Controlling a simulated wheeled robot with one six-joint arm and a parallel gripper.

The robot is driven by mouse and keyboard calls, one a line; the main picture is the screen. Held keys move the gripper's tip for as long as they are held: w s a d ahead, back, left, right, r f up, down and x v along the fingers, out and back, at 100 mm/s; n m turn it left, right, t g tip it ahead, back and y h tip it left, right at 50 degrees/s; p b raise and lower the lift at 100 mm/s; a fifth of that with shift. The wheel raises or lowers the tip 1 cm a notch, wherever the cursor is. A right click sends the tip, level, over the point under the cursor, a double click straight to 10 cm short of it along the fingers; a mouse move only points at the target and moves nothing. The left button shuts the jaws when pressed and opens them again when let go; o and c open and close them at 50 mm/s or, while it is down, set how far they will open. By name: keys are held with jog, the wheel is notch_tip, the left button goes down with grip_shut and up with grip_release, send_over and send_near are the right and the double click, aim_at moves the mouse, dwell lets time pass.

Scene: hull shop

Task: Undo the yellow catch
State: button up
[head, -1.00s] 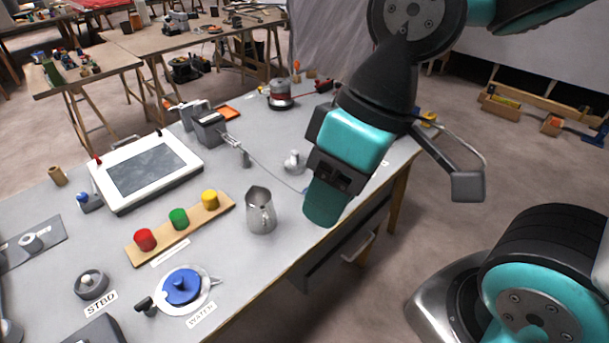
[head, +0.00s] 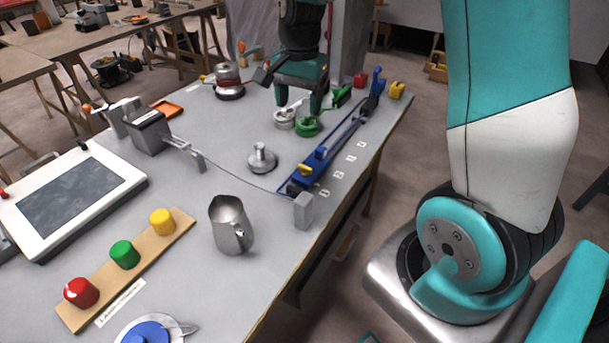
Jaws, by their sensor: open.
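A long blue rail fixture (head: 340,138) lies along the right side of the bench. A small yellow piece (head: 305,170) sits at its near end, and a yellow block (head: 397,90) stands by its far end. I cannot tell which of the two is the catch. My gripper (head: 301,104) is open, pointing down over the far part of the bench, left of the rail. It is apart from both yellow parts. A white ring-shaped part (head: 285,119) and a green one (head: 307,126) are right below its fingers; contact is unclear.
A metal jug (head: 230,226), a grey round knob (head: 262,159) and a grey block (head: 303,211) stand nearer. A thin cable (head: 235,178) runs to the rail's near end. Red, green and yellow buttons (head: 162,221) line a wooden strip. A red-topped pot (head: 229,81) stands farther back.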

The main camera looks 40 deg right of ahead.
aim_at(305, 166)
jog(key=shift+m, duration=0.8)
jog(key=f, duration=0.6)
jog(key=d+f, duration=0.1)
jog(key=f, duration=0.5)
jog(key=d+f+p, duration=0.1)
jog(key=f, duration=0.6)
jog(key=shift+w+d, duration=0.1)
jog(key=shift+w, duration=0.25)
jog(key=c, duration=0.9)
